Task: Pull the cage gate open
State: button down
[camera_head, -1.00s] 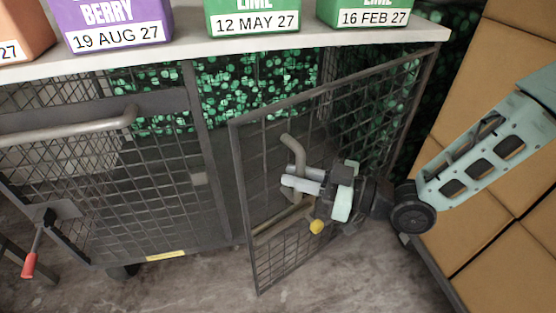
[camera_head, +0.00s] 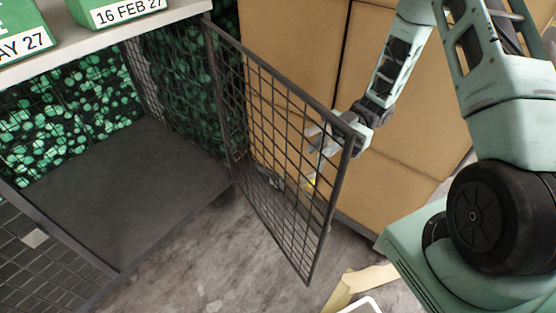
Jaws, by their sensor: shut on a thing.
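The cage gate (camera_head: 268,130) is a dark mesh panel in a grey frame. It stands swung out from the cage, hinged at its far left edge. Its free edge is toward the right, close to my arm. My gripper (camera_head: 318,140) is on the far side of the mesh and is seen partly through it. It is shut on the gate's handle, which is mostly hidden by mesh and fingers. A small yellow part (camera_head: 311,183) shows below the fingers. The cage's opening is clear, with a bare dark floor (camera_head: 125,190) inside.
Stacked brown boxes (camera_head: 295,45) stand close behind the gate and gripper. A white shelf (camera_head: 100,40) with green boxes is above the cage. Another mesh panel (camera_head: 40,265) is at lower left. A cardboard scrap (camera_head: 352,288) lies on the floor, otherwise clear below the gate.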

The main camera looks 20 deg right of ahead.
jog(key=v, duration=0.6)
jog(key=shift+d, duration=0.4)
jog(key=c, duration=1.4)
grip_release()
notch_tip(320, 180, up, 10)
